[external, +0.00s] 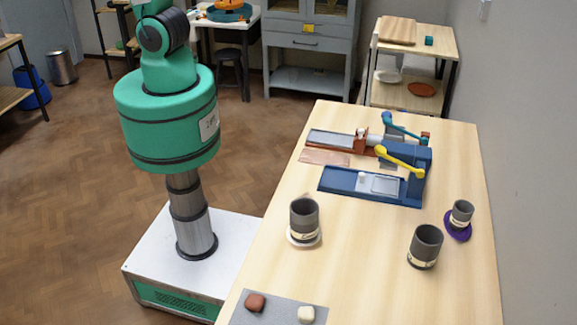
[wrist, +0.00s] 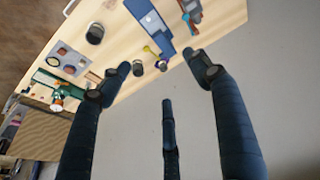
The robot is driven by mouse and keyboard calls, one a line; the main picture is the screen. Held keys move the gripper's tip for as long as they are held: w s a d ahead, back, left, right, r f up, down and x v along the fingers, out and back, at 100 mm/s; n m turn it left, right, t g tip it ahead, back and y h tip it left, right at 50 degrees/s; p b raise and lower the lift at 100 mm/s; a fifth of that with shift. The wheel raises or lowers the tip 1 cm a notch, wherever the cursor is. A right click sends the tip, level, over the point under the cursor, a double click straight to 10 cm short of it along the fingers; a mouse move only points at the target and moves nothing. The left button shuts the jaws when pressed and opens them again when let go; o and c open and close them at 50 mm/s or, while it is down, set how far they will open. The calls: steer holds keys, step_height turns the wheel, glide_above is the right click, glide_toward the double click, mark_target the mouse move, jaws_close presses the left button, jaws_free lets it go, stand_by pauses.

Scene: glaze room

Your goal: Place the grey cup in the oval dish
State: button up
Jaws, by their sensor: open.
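Three dark grey cups with cream bands stand upright on the table in the external view. One cup (external: 304,213) stands on a pale round-looking dish (external: 303,240). A second cup (external: 427,242) stands at the right; any dish under it is not visible. A smaller cup (external: 461,212) stands on a purple dish (external: 458,232), which may be the oval one. Cups also show small in the wrist view (wrist: 95,33). My gripper (wrist: 162,62) is open and empty, its fingers spread wide well above the table. It is out of the external view.
A grey mat (external: 279,312) holds a brown lump (external: 255,302) and a cream lump (external: 306,314). A wall borders the table's right side. The table centre between the cups is clear.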

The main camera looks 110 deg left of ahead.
steer(key=s+a+f, duration=0.1)
steer(key=s+f, duration=0.1)
steer(key=s, duration=0.9)
steer(key=s+a+f+m+t, duration=0.1)
steer(key=s+f, duration=0.2)
steer(key=s, duration=0.8)
steer(key=shift+a+t, duration=0.3)
steer(key=shift+a, duration=0.05)
steer(key=shift+f, duration=0.1)
step_height(320, 180, down, 14)
steer(key=b, duration=1.3)
steer(key=shift+b, duration=0.4)
steer(key=shift+r, duration=0.2)
